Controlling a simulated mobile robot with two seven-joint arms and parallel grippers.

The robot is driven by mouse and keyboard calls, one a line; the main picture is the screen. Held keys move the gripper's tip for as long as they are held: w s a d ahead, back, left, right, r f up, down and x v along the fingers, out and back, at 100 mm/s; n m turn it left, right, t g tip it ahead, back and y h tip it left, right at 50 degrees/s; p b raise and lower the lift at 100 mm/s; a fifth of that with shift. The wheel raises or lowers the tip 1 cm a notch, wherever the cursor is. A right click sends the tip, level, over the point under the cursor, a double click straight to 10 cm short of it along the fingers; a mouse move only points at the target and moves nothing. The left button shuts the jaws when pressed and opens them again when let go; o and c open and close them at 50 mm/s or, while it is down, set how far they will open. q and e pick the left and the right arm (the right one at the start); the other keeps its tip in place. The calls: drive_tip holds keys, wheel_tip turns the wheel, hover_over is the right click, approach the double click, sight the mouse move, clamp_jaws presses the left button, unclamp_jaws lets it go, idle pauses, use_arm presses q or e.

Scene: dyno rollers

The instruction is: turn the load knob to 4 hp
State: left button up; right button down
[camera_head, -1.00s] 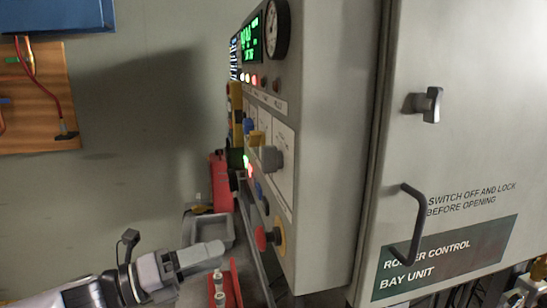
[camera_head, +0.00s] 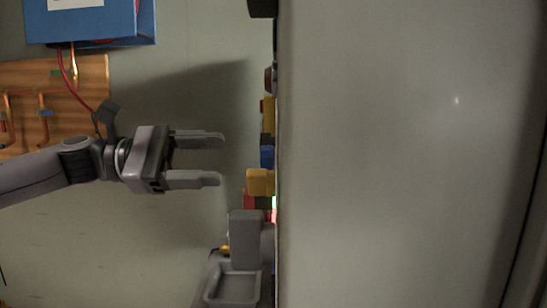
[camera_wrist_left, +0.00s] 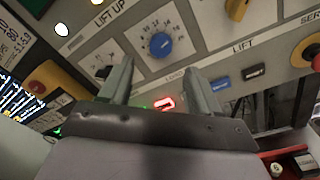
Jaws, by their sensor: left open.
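The load knob is most likely the blue round knob (camera_wrist_left: 160,43) with a printed scale around it in the left wrist view; what value it points to is too small to read. In the head view a blue knob (camera_head: 267,152) sticks out from the panel, seen edge-on. My left gripper (camera_head: 220,159) is open and empty to the left of it, its two fingers pointing at the panel with a gap in between. In the left wrist view the open fingers (camera_wrist_left: 158,66) straddle the line to the blue knob, short of it. My right gripper is not in view.
The cabinet side (camera_head: 410,150) fills the right. A grey tray (camera_head: 232,287) sits below. The wrist view shows a red lit display (camera_wrist_left: 163,103) and red button (camera_wrist_left: 308,50).

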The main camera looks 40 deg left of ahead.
sight(268, 157)
use_arm(q)
drive_tip(key=p+x, duration=0.3)
drive_tip(key=x, duration=0.4)
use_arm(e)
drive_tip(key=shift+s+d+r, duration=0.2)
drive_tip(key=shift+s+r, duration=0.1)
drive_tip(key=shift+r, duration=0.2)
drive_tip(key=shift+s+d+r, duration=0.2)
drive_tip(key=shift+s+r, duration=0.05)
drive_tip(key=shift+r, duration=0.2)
use_arm(q)
drive_tip(key=shift+s, duration=0.15)
drive_tip(key=c, duration=1)
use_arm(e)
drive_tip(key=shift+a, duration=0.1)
